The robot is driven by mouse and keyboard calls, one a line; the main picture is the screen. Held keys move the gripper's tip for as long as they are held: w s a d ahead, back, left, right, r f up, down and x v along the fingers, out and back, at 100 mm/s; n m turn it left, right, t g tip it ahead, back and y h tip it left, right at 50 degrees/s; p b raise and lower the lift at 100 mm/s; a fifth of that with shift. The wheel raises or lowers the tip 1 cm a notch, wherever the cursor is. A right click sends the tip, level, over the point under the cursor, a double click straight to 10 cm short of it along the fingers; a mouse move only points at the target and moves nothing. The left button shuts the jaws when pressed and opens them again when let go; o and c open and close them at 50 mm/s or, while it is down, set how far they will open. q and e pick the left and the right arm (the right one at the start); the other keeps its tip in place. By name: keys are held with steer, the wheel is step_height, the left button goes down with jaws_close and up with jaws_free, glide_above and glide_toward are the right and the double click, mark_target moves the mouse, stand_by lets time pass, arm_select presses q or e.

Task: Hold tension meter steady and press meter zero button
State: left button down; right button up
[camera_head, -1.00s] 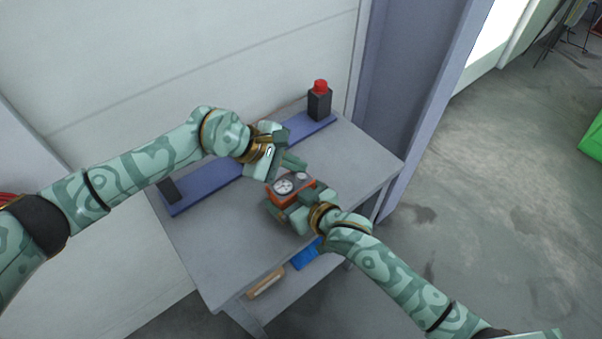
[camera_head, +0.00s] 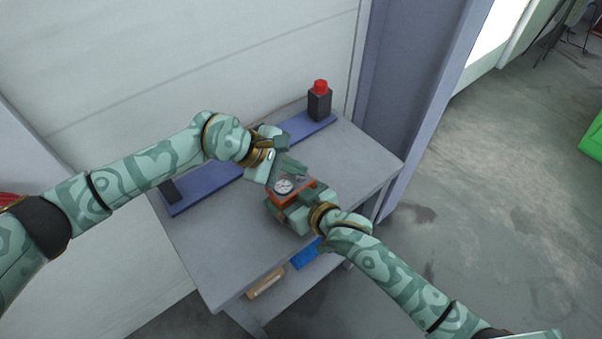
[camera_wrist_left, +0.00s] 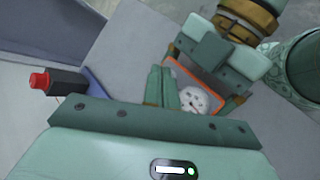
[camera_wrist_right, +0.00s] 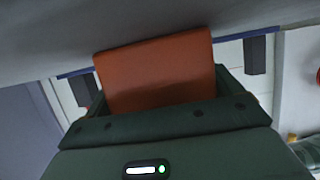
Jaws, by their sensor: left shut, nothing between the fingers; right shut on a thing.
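In the left wrist view the dial (camera_wrist_left: 196,100) shows next to the closed fingers (camera_wrist_left: 164,86). The zero button is hidden, apparently behind the fingers.
The grey table (camera_head: 225,245) carries a blue rail (camera_head: 210,188) along the wall. A black post with a red top (camera_head: 319,100) stands at its right end, a small black block (camera_head: 169,190) at its left. A blue item (camera_head: 305,254) and a tan item (camera_head: 266,283) lie on the lower shelf.

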mark_target(295, 178)
arm_select(q)
steer(key=shift+f, duration=0.2)
steer(key=shift+r, duration=0.85)
steer(key=shift+r, duration=0.1)
steer(key=shift+r, duration=2.4)
arm_select(e)
steer(key=o, duration=1)
steer(key=shift+c, duration=0.2)
